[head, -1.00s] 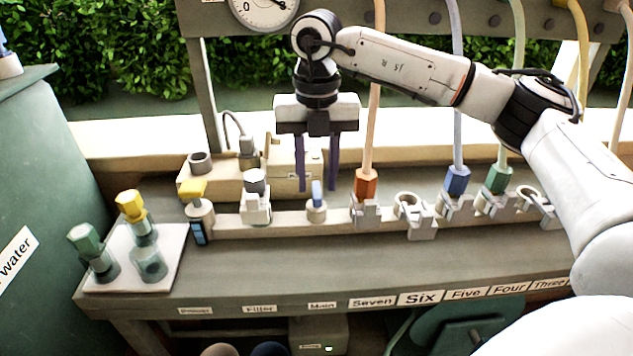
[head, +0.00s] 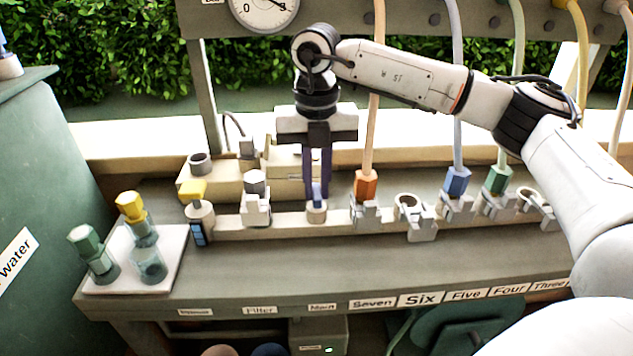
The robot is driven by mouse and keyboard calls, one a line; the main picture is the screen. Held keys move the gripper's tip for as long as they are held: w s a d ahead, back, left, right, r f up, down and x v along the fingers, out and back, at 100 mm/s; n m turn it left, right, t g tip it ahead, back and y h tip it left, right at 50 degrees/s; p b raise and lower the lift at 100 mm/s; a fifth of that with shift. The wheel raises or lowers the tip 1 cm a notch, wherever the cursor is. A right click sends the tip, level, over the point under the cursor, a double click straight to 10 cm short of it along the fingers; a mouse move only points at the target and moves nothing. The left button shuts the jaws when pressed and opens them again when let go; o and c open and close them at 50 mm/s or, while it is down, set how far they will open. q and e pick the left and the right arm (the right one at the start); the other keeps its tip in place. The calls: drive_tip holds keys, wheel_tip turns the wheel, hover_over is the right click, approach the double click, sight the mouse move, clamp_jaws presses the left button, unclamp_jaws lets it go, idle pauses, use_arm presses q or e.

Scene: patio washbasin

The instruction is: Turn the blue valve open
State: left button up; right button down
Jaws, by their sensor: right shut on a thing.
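The blue valve (head: 317,203) stands on the pale rail above the "Main" label (head: 322,307). It has a blue handle on a round beige body. My right gripper (head: 317,186) points straight down over it, and its dark purple fingers are shut on the blue handle. The fingers hide part of the handle, so its exact angle is hard to tell. My left gripper is not in the head view.
A valve with a yellow handle (head: 193,190) and a grey-topped filter fitting (head: 256,199) stand left of the blue valve. An orange hose connector (head: 366,185) is close on the right. A tray (head: 172,249) holds green and yellow fittings. A gauge (head: 264,8) hangs above.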

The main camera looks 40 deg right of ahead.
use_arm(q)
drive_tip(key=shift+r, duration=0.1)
use_arm(e)
drive_tip(key=n+p, duration=0.1)
drive_tip(key=n, duration=0.5)
drive_tip(key=shift+r, duration=0.1)
drive_tip(key=n+p, duration=0.1)
drive_tip(key=n, duration=0.1)
drive_tip(key=shift+n, duration=0.4)
drive_tip(key=n, duration=0.5)
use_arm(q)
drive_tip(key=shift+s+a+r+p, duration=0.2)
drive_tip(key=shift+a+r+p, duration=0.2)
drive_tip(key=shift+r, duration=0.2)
use_arm(e)
drive_tip(key=shift+n, duration=1.8)
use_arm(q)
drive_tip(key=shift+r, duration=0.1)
use_arm(e)
drive_tip(key=c, duration=1.7)
unclamp_jaws()
drive_tip(key=shift+c, duration=0.2)
